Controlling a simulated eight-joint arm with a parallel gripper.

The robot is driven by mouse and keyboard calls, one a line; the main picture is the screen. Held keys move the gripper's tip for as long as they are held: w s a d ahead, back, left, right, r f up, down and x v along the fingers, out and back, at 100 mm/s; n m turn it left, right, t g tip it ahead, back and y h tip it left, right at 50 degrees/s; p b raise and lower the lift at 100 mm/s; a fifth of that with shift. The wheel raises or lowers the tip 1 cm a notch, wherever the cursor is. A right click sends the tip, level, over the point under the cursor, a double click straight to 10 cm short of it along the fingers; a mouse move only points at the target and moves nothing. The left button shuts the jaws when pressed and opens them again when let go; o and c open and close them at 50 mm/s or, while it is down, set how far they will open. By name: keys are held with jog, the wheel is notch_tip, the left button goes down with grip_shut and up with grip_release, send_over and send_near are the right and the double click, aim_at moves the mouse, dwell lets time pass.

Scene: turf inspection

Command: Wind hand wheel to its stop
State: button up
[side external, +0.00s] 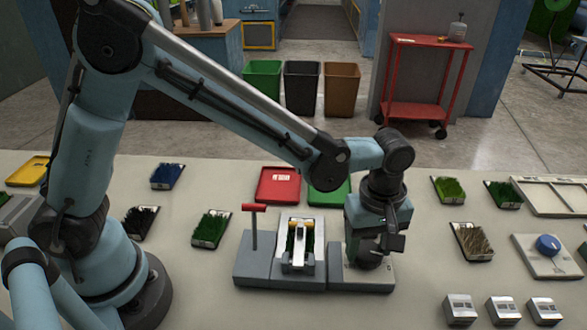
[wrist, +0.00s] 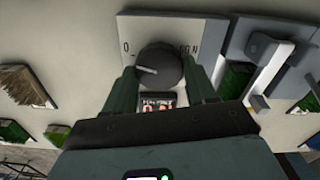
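The hand wheel (wrist: 160,68) is a dark round knob on a pale panel in the wrist view. A light pointer line on its face points left. Printed marks flank it, a "0" (wrist: 126,46) at the left and partly covered lettering at the right. My gripper (wrist: 162,78) has one finger on each side of the knob, and both appear to touch it. A small display with red characters (wrist: 158,102) shows between the fingers. In the side view my gripper (side external: 372,245) points down over the right end of the grey fixture (side external: 345,278), largely hiding the knob.
A red-topped T-handle (side external: 254,208) and a metal clamp over grass (side external: 299,246) stand left of my gripper. Red (side external: 278,185) and green (side external: 328,192) trays lie behind. Turf samples and a blue-knob plate (side external: 548,246) lie right. Bare table separates them.

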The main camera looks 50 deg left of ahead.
jog(key=shift+c, duration=1.3)
